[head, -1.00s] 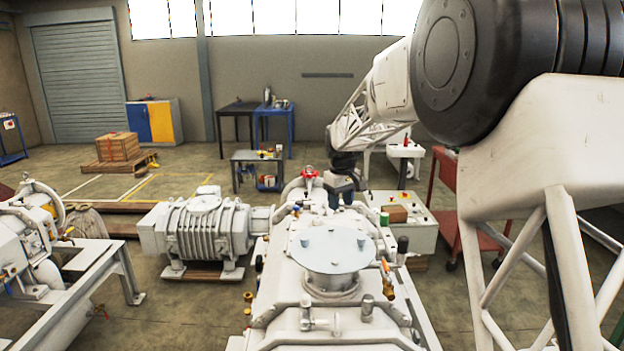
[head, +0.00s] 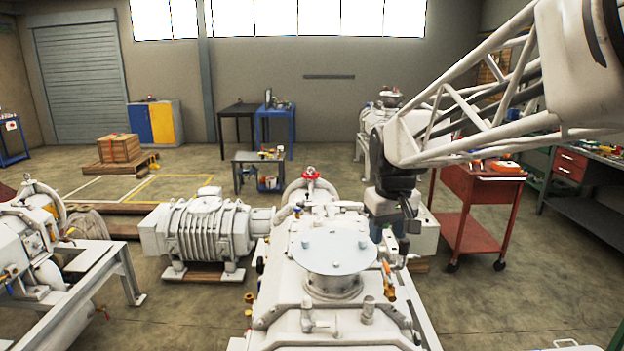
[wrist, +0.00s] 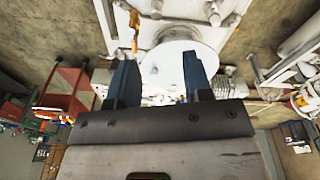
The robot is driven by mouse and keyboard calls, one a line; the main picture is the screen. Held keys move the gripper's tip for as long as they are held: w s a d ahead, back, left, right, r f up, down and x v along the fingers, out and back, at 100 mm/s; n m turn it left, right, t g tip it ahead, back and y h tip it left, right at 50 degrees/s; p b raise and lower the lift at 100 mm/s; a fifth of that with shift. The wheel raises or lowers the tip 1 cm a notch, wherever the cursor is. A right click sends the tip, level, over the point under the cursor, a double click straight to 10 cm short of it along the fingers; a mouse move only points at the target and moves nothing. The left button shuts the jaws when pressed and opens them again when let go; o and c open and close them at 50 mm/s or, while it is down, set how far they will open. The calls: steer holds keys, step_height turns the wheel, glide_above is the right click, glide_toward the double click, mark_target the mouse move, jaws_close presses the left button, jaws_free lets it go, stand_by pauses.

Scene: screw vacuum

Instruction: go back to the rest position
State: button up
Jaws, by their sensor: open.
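My gripper (head: 392,238) hangs from my arm at the right side of the white pump machine, pointing down. In the wrist view its two blue fingers (wrist: 157,65) stand wide apart with nothing between them. The white pump machine (head: 290,275) is at the front centre, with a round pale lid (head: 334,250) on top. The lid also shows in the wrist view (wrist: 170,62), beyond the fingers. A red valve handle (head: 311,172) sits at the machine's far end. My gripper partly covers the machine's right edge, so I cannot tell how close it is to it.
A ribbed grey pump (head: 200,235) lies left of the machine, and another machine on a frame (head: 35,240) is at far left. A red cart (head: 470,205) stands right of my gripper, and a workbench (head: 590,170) farther right. The floor at front right is mostly clear.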

steer(key=s+d+f+m, duration=0.1)
steer(key=s+f, duration=0.2)
steer(key=s, duration=1)
steer(key=s+d+f+m+t, duration=0.1)
steer(key=s+f, duration=0.3)
steer(key=s, duration=0.9)
steer(key=shift+s+d+f+m, duration=0.15)
steer(key=shift+d+m, duration=0.4)
steer(key=shift+m, duration=0.15)
steer(key=shift+c, duration=0.4)
